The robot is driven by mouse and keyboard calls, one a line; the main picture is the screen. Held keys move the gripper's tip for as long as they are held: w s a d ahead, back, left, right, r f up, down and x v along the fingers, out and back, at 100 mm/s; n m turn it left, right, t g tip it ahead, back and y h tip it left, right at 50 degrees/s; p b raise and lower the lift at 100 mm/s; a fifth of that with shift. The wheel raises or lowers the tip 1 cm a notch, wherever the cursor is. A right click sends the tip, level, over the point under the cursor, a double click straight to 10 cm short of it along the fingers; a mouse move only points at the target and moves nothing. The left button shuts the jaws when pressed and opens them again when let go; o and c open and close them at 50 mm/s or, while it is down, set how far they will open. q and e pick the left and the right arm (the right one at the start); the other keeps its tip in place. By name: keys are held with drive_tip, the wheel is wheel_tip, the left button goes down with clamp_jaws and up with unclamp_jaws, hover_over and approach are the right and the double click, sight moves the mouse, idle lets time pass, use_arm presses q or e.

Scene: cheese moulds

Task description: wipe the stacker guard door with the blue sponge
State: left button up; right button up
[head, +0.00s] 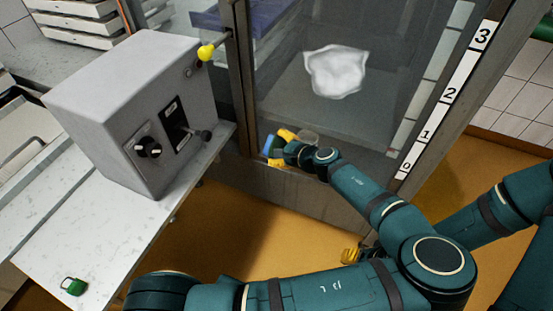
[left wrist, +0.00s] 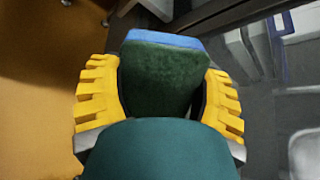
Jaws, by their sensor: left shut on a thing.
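The stacker guard door (head: 285,108) is a clear pane in a metal frame. A white, irregular patch (head: 335,72) shows at its upper middle; I cannot tell whether it lies on the pane or behind it. My left gripper (head: 279,149) is shut on the blue sponge (head: 267,145), low at the door's left side. Whether the sponge touches the pane is unclear. In the left wrist view the sponge (left wrist: 160,75) has a blue edge and a dark green face between the yellow fingers. My right gripper (head: 350,255) is mostly hidden behind my arm.
A grey control box (head: 95,85) with a knob and lever stands on the light bench (head: 110,235), left of the door. A yellow-knobbed part (head: 206,52) sticks out beside the frame. A green padlock-like object (head: 74,286) lies on the bench. A numbered strip (head: 448,95) runs along the right.

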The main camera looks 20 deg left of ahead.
use_arm(q)
drive_tip(key=w+m+t, duration=0.1)
drive_tip(key=m+t+h, duration=0.1)
drive_tip(key=w+m+t, duration=0.1)
drive_tip(key=shift+w+a+r+t+h, duration=0.25)
drive_tip(key=shift+w+r+t+h, duration=0.05)
drive_tip(key=shift+w+t, duration=0.1)
drive_tip(key=w+m+t+h, duration=0.2)
drive_tip(key=m, duration=0.1)
drive_tip(key=m+t+h+b, duration=0.3)
drive_tip(key=m+t+h, duration=0.4)
drive_tip(key=h, duration=0.2)
approach(301, 76)
drive_tip(key=shift+w+r+p, duration=0.1)
drive_tip(key=shift+w+p, duration=0.35)
drive_tip(key=shift+w, duration=2.4)
drive_tip(key=shift+w+b, duration=0.3)
drive_tip(key=shift+w, duration=0.7)
drive_tip(key=shift+d, duration=0.15)
